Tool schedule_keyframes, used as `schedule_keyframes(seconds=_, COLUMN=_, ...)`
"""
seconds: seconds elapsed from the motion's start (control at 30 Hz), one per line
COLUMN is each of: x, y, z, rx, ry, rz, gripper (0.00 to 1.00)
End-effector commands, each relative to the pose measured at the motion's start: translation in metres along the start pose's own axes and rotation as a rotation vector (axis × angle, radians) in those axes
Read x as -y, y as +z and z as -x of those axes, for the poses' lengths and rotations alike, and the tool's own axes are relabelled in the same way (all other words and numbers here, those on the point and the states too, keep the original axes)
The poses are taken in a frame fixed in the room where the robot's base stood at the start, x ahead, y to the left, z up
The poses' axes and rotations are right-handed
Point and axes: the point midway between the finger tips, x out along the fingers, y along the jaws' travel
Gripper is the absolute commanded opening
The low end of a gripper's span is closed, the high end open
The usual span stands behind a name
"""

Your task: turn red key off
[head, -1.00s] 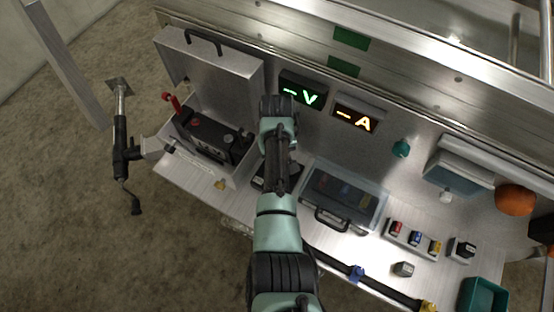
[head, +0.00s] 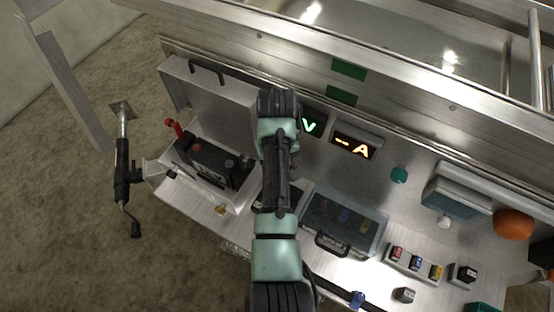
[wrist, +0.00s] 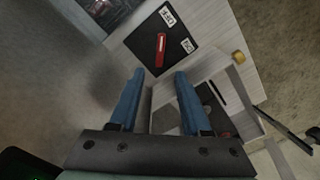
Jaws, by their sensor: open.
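The red key (wrist: 161,49) shows in the wrist view as a red bar on a square black panel (wrist: 145,43). The key lies nearly in line with my fingers. My gripper (wrist: 160,74) is open, its two blue fingers apart with nothing between them. The fingertips appear just short of the panel in the picture; their height above it I cannot tell. In the head view my arm covers my fingers and the key.
An open metal box (head: 222,95) holds a black battery-like unit (head: 205,160) with a red lever. A clear-lidded case (head: 338,222) lies to the right. V (head: 311,124) and A (head: 355,145) displays stand behind. A brass knob (wrist: 239,57) sits near the panel.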

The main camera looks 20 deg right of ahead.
Motion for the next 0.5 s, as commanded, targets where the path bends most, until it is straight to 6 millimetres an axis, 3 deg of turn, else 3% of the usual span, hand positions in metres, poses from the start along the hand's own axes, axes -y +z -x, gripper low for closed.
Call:
schedule_keyframes(seconds=0.2, x=0.000, y=-0.001, z=0.033, rx=-0.002, ry=0.001, rz=0.000, gripper=0.47)
schedule_keyframes(seconds=0.5, x=0.000, y=0.000, z=0.041, rx=0.000, ry=0.000, rz=0.001, gripper=0.47)
